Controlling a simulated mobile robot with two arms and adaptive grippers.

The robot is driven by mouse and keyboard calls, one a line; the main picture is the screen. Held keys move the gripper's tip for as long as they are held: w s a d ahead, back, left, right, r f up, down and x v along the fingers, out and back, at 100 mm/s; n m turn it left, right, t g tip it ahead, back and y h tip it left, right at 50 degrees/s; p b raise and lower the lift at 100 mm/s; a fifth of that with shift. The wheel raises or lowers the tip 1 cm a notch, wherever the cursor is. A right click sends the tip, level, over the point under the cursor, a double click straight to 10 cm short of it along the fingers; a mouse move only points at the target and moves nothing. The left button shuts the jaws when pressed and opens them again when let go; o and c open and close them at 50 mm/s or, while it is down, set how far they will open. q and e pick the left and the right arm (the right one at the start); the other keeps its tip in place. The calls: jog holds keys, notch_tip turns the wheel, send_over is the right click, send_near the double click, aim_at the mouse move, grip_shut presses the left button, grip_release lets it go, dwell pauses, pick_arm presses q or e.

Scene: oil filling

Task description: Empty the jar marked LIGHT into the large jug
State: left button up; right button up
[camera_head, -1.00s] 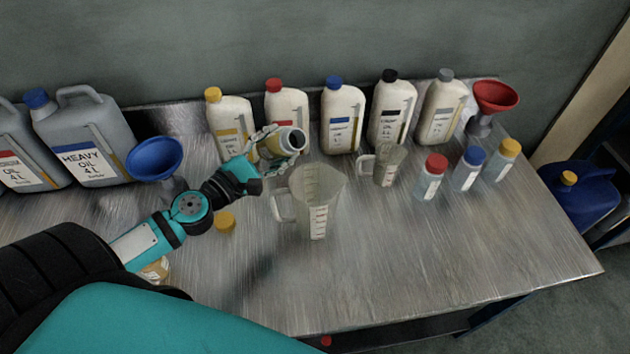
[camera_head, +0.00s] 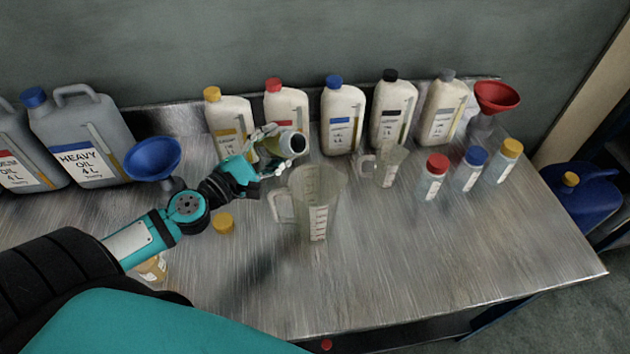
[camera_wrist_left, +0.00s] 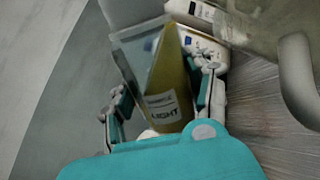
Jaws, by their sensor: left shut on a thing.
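My left gripper (camera_head: 270,150) is shut on the LIGHT jar (camera_head: 276,146), a clear jar whose mouth faces right. The jar is tilted and held up behind and left of the large jug (camera_head: 320,215), close to its rim. In the left wrist view, the jar (camera_wrist_left: 168,85) shows its LIGHT label and yellowish oil between the fingers (camera_wrist_left: 163,95). No stream of oil is visible. The large jug stands upright on the bench and looks empty; part of it also shows in the left wrist view (camera_wrist_left: 262,25). My right gripper is out of view.
A yellow cap (camera_head: 223,223) lies on the metal bench (camera_head: 420,255). Several oil bottles (camera_head: 341,120) line the wall behind. A small jug (camera_head: 388,168) and capped jars (camera_head: 432,178) stand right. A blue funnel (camera_head: 153,160) is left. The bench front right is clear.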

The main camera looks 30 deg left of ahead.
aim_at(273, 146)
pick_arm(q)
jog(key=shift+a+f+m+b, duration=0.15)
jog(key=shift+m+b, duration=0.55)
jog(key=shift+m, duration=0.15)
jog(key=shift+a+f+m+b, duration=0.1)
jog(key=shift+f+m+b, duration=0.05)
jog(key=shift+m+b, duration=0.65)
dwell(0.4)
jog(key=shift+s+d+r+m+p, duration=0.1)
jog(key=shift+d+r+m+p, duration=0.2)
jog(key=shift+d+r+m, duration=0.5)
dwell(0.6)
jog(key=shift+f+m+p, duration=0.25)
jog(key=shift+m+p, duration=0.7)
jog(key=shift+p, duration=0.15)
jog(key=shift+r+p, duration=0.15)
jog(key=shift+p, duration=0.2)
jog(key=shift+s+d+r+m+p, duration=0.15)
jog(key=shift+r+m+p, duration=0.4)
jog(key=shift+p, duration=0.65)
jog(key=shift+w+d+r+m+p, duration=0.1)
jog(key=shift+d+r+m+p, duration=0.1)
jog(key=shift+m+p, duration=0.85)
jog(key=shift+s+d+r+m+p, duration=0.15)
jog(key=shift+r+m+p, duration=0.25)
jog(key=shift+p, duration=1)
